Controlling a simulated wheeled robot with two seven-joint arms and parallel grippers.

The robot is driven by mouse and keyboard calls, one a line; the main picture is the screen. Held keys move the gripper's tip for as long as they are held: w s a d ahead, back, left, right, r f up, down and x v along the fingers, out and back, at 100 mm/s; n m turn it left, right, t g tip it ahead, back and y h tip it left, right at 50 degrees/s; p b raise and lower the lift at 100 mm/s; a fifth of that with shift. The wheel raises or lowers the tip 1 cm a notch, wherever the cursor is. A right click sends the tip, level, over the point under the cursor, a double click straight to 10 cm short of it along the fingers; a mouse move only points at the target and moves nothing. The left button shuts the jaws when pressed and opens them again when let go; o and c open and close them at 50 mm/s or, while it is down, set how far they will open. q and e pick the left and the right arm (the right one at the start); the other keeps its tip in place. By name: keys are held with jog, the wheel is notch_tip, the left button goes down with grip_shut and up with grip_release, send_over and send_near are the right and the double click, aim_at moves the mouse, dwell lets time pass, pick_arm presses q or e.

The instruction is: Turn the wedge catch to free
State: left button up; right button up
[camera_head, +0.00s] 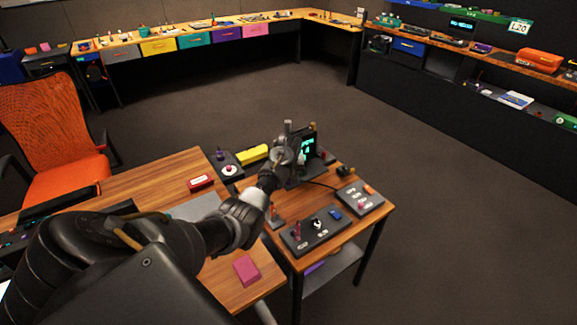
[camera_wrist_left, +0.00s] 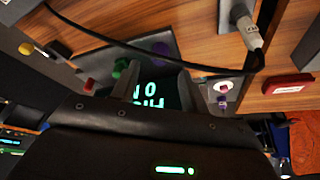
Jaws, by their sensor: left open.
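My left gripper (camera_head: 287,152) is above the small side table, close to the dark unit with a lit green screen (camera_head: 308,145). In the left wrist view its two fingers (camera_wrist_left: 157,82) are apart, with the screen's green characters (camera_wrist_left: 149,95) showing between them. Nothing is visibly held. A front control panel (camera_head: 300,247) carries a pink-red upright lever, a black-and-white knob and a blue block. A second panel (camera_head: 352,207) to its right has orange and pink parts. I cannot tell which control is the wedge catch. My right gripper is not in view.
A dark panel with a white round dial (camera_head: 230,170) and a yellow block (camera_head: 253,154) lie behind the arm. A black cable (camera_wrist_left: 130,48) crosses the wrist view.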

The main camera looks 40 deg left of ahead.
pick_arm(q)
jog(key=v, duration=0.6)
dwell(0.5)
